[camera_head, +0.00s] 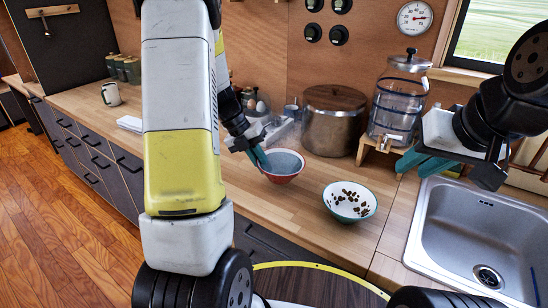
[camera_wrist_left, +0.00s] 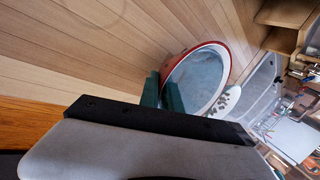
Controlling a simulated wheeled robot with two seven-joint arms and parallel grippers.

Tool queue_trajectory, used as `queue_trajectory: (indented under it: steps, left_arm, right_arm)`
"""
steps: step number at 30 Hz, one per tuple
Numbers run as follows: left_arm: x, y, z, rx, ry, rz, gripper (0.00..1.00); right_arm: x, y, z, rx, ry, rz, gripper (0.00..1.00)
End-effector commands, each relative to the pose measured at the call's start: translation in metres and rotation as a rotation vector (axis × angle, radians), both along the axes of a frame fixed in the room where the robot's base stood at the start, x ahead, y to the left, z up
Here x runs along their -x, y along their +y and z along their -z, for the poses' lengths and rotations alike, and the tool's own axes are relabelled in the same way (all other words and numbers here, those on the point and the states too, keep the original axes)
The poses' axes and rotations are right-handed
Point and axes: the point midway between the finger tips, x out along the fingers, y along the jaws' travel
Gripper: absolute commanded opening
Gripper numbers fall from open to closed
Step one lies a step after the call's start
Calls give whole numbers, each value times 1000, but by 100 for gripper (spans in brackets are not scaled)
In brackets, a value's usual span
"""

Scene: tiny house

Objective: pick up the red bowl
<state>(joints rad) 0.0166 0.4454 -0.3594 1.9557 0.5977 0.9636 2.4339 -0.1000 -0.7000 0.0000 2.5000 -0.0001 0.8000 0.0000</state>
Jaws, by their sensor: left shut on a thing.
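The red bowl (camera_head: 283,167) has a red outside and a blue-grey inside, and it appears to rest on the wooden counter. My left gripper (camera_head: 260,160) is at the bowl's left rim, with its teal fingers shut on the bowl wall. In the left wrist view, the red bowl (camera_wrist_left: 205,75) lies beyond the gripper body, and the teal fingers (camera_wrist_left: 162,92) are at its rim, partly hidden. My right gripper (camera_head: 412,163) hangs at the upper right, above the counter near the sink, away from the bowl. Its teal fingers look slightly apart and empty.
Behind are a steel pot (camera_head: 333,125) and a glass dispenser (camera_head: 397,105). A sink (camera_head: 480,230) is at the right. The counter to the left, near the mug (camera_head: 111,94), has free room.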

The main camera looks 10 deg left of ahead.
Motion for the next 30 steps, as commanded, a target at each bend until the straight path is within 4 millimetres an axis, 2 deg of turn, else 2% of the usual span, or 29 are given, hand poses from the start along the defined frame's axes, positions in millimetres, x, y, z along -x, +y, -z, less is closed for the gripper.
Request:
queue_trajectory:
  steps: [8,30]
  left_arm:
    - [22,-9,-3,2,-1,0,0]
    - [103,-37,-11,3,0,0,0]
  right_arm:
    - [0,0,0,0,0,0,29]
    - [0,0,0,0,0,0,29]
